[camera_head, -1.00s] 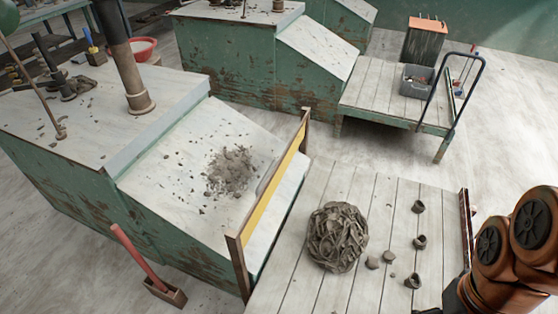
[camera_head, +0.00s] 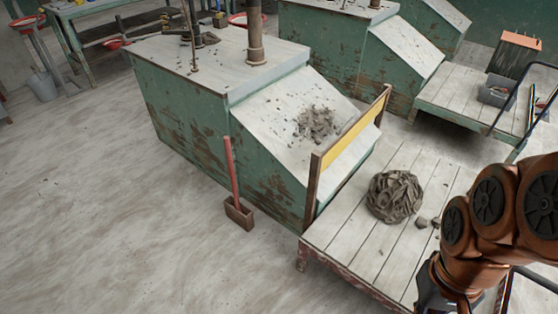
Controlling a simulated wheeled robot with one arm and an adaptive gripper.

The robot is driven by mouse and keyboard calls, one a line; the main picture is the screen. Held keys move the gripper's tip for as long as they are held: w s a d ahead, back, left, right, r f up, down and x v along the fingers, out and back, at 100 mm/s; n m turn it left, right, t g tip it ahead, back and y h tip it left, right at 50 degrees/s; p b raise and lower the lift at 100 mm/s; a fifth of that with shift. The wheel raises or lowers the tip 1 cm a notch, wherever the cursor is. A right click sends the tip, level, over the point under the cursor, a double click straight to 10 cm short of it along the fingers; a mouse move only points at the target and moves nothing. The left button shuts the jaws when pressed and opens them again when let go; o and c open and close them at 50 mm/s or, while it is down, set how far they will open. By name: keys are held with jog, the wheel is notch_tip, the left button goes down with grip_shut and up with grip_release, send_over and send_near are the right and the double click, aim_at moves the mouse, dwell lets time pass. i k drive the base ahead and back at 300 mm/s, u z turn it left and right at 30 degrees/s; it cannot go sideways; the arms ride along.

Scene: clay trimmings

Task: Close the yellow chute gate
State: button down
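The yellow chute gate (camera_head: 352,130) is a long yellow panel held between two brown posts at the low end of the sloped chute (camera_head: 290,105). The panel sits raised near the tops of the posts, with an open gap below it. A heap of grey clay trimmings (camera_head: 317,122) lies on the slope behind it. A large tangled clay ball (camera_head: 394,195) rests on the plank platform in front of the gate. My orange-brown arm shows at the lower right, apart from the gate. My gripper is not in view.
Small clay lumps (camera_head: 428,222) lie beside the ball.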

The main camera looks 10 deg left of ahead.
aim_at(329, 158)
jog(key=u, duration=1.6)
jog(key=i, duration=2.05)
jog(key=z, duration=0.3)
